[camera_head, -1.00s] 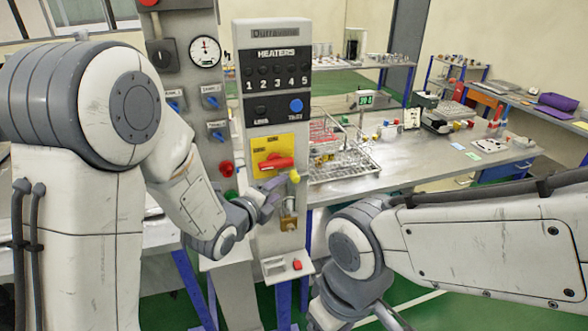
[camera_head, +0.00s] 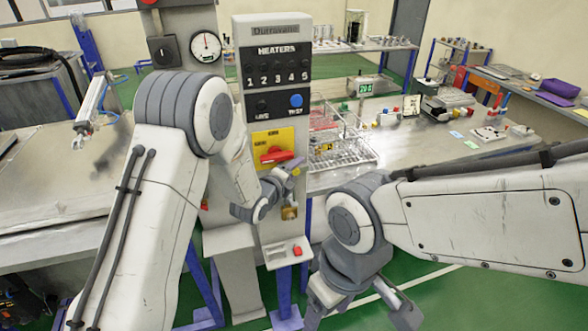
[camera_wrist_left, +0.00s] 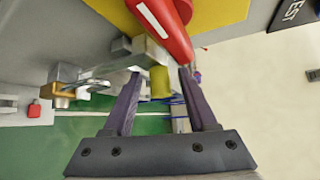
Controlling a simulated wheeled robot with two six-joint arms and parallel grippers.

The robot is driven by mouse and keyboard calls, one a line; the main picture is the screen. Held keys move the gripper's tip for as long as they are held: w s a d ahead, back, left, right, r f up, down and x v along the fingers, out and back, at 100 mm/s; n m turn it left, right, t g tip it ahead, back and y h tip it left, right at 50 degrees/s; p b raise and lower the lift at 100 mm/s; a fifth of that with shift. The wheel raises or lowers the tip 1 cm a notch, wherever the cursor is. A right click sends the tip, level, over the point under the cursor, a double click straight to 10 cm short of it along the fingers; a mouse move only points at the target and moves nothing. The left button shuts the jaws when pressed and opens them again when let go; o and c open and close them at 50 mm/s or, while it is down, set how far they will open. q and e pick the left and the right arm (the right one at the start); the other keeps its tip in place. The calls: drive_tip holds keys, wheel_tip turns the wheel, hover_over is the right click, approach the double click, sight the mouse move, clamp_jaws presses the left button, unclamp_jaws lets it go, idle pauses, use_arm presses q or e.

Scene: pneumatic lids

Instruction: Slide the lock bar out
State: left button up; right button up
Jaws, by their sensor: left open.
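The lock bar is a short metal bar with a yellow end (camera_wrist_left: 159,84), just below the red handle (camera_wrist_left: 165,30) in the left wrist view. In the head view the red handle (camera_head: 277,155) sits on a yellow plate. My left gripper (camera_wrist_left: 159,79) is open. Its two dark fingers stand on either side of the yellow end, with gaps visible; contact is not clear. In the head view the left gripper (camera_head: 282,181) partly hides the bar. A brass padlock (camera_head: 289,213) hangs below it. My right gripper (camera_head: 402,308) is low, and its jaws are unclear.
The grey heater panel (camera_head: 275,85) rises above the handle. A ledge with a red button (camera_head: 297,251) juts out below. A wire rack (camera_head: 345,155) stands on the bench to the right, close to the panel. Green floor is open at lower right.

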use_arm(q)
clamp_jaws()
idle(1.3)
